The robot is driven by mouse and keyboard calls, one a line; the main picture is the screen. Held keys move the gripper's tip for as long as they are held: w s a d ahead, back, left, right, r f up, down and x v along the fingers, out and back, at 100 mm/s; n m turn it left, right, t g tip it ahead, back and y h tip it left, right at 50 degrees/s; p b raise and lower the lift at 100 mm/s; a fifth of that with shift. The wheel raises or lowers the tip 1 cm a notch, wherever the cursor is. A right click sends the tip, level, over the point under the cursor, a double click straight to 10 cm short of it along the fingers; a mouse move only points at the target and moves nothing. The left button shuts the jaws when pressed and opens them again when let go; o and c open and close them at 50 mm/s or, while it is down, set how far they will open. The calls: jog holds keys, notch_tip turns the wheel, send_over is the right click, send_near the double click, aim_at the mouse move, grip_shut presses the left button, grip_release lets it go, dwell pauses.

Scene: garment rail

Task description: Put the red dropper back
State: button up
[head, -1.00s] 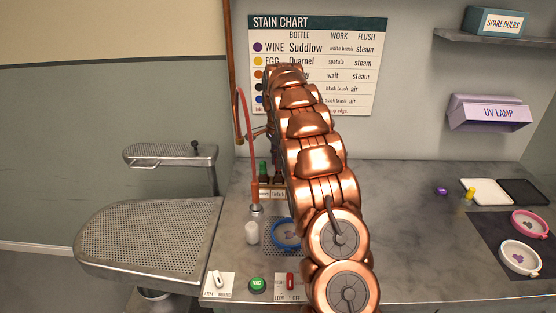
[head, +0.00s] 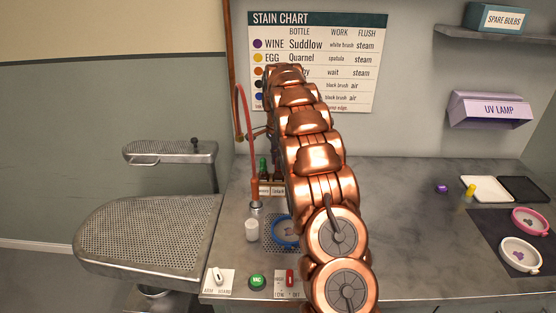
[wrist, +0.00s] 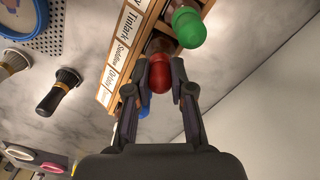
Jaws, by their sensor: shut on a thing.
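In the wrist view, the red dropper (wrist: 159,76) shows its round red bulb between the fingertips of my gripper (wrist: 160,85), which is shut on it. The dropper is at the labelled wooden rack (wrist: 122,62), in line with the green-bulbed dropper (wrist: 188,27). Its lower part is hidden, so I cannot tell how deep it sits. A blue bulb (wrist: 143,112) shows partly behind my left finger. In the head view, the rack (head: 265,190) and a green bulb (head: 263,167) show left of my arm; my gripper and the red dropper are hidden there.
A blue hoop (head: 284,232) lies on a perforated plate. The right counter middle is clear.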

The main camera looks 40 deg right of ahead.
jog(key=o, duration=0.8)
jog(key=shift+o, duration=0.2)
jog(key=shift+r, duration=0.15)
jog(key=shift+r+p, duration=1.55)
jog(key=shift+r, duration=2.05)
